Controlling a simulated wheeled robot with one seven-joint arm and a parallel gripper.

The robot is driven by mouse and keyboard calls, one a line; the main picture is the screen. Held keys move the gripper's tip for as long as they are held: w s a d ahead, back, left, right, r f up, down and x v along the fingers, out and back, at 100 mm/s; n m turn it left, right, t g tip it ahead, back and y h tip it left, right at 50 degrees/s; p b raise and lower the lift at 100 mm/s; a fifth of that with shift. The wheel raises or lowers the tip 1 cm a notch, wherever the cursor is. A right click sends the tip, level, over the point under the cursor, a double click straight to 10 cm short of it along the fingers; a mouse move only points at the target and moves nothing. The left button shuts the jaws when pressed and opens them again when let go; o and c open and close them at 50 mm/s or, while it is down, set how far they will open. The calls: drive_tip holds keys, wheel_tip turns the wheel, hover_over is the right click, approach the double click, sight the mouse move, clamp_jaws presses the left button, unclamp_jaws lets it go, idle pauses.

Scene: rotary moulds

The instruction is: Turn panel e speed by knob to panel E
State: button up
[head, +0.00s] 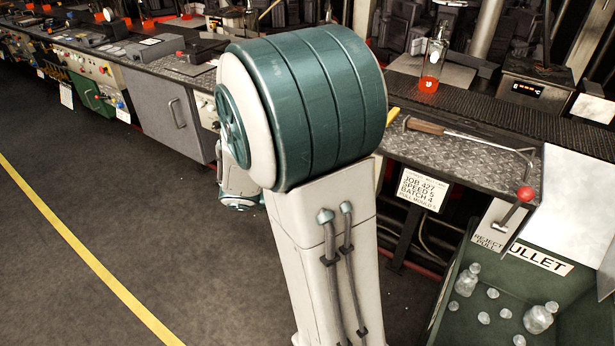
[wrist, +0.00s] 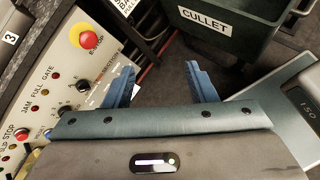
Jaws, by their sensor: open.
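In the wrist view, a cream control panel (wrist: 52,85) fills the left side, with a red E-stop button (wrist: 88,40) on a yellow base. Below the E-stop are a black knob (wrist: 83,86) and another dark knob (wrist: 66,110). Lamps labelled JAM, FULL and GATE and a red STOP button (wrist: 22,134) sit further left. I cannot tell which knob is the speed knob; no speed label is readable. My gripper (wrist: 164,86) is open and empty, its blue fingers apart, to the right of the panel. In the head view my arm hides the gripper.
A green CULLET bin (head: 480,325) with clear bottles stands at the lower right. A job card (head: 425,186) reading SPEED 5 hangs under the bench. Floor at left is clear.

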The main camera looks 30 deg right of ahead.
drive_tip(key=w+d+f+n+t+h+b, duration=0.4)
drive_tip(key=w+f+n+t+h+b, duration=0.35)
drive_tip(key=w+f+n, duration=0.85)
drive_tip(key=w+d, duration=0.2)
drive_tip(key=d, duration=0.4)
drive_tip(key=w+d+r+n+t+y+b, duration=0.1)
drive_tip(key=w+d, duration=0.1)
drive_tip(key=d, duration=0.4)
drive_tip(key=shift+w+d+b, duration=0.3)
drive_tip(key=shift+w+d, duration=0.1)
drive_tip(key=shift+r+t+y, duration=0.1)
drive_tip(key=shift+t+y, duration=0.15)
drive_tip(key=shift+c, duration=0.3)
drive_tip(key=c, duration=0.9)
